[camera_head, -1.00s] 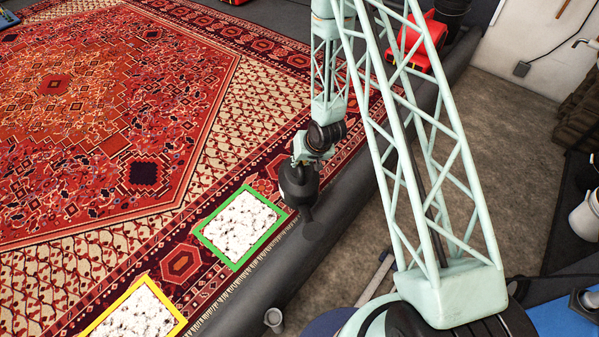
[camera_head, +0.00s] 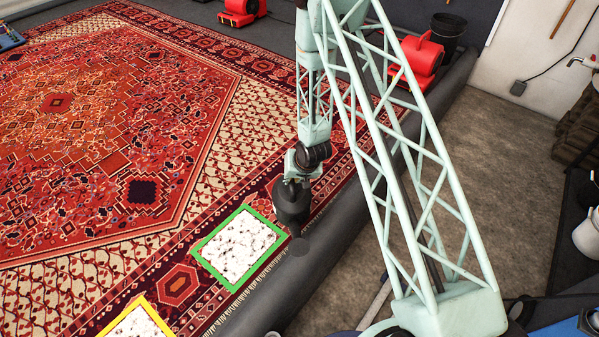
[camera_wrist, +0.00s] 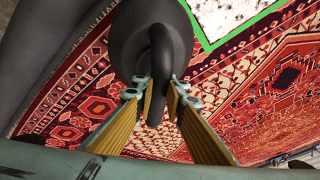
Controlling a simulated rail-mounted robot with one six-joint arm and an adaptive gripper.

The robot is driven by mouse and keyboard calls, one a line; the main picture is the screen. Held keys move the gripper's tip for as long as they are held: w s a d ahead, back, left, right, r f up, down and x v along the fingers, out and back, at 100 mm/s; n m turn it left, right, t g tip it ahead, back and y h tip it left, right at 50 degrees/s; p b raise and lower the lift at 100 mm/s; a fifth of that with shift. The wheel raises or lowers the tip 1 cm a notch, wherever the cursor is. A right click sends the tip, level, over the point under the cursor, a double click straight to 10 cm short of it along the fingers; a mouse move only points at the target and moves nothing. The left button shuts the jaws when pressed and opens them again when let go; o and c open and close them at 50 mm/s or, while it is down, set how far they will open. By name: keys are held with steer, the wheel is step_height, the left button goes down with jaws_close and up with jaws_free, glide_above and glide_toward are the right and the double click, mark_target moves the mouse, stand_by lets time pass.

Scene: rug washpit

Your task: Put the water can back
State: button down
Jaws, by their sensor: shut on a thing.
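The water can (camera_head: 292,203) is dark and rounded. It hangs from my gripper (camera_head: 296,180) over the rug's right border, close to the grey pit edge. In the wrist view, the two yellow-padded fingers of my gripper (camera_wrist: 161,90) are shut on the dark handle of the water can (camera_wrist: 135,45). The green-framed speckled white panel (camera_head: 240,248) lies just left of and below the can in the head view. I cannot tell how high the can is above the rug.
A yellow-framed speckled panel (camera_head: 138,322) lies at the lower left. The grey rounded pit edge (camera_head: 335,225) runs along the rug's right side. A red machine (camera_head: 418,60) and a black bucket (camera_head: 446,32) stand at the back. A pale pot (camera_head: 586,238) is at the right.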

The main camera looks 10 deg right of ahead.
steer(key=w+d, duration=0.3)
steer(key=w, duration=0.4)
steer(key=w+d+f+b, duration=0.1)
steer(key=w+d, duration=0.2)
steer(key=w, duration=0.3)
steer(key=shift+w+d+f, duration=0.2)
steer(key=shift+w+d, duration=0.05)
steer(key=shift+w, duration=0.1)
steer(key=shift+f+b, duration=0.95)
steer(key=shift+f, duration=0.95)
steer(key=c, duration=2.6)
jaws_free()
steer(key=shift+c, duration=0.2)
steer(key=shift+r, duration=0.15)
steer(key=p+v, duration=0.2)
steer(key=v, duration=1)
steer(key=shift+p, duration=0.35)
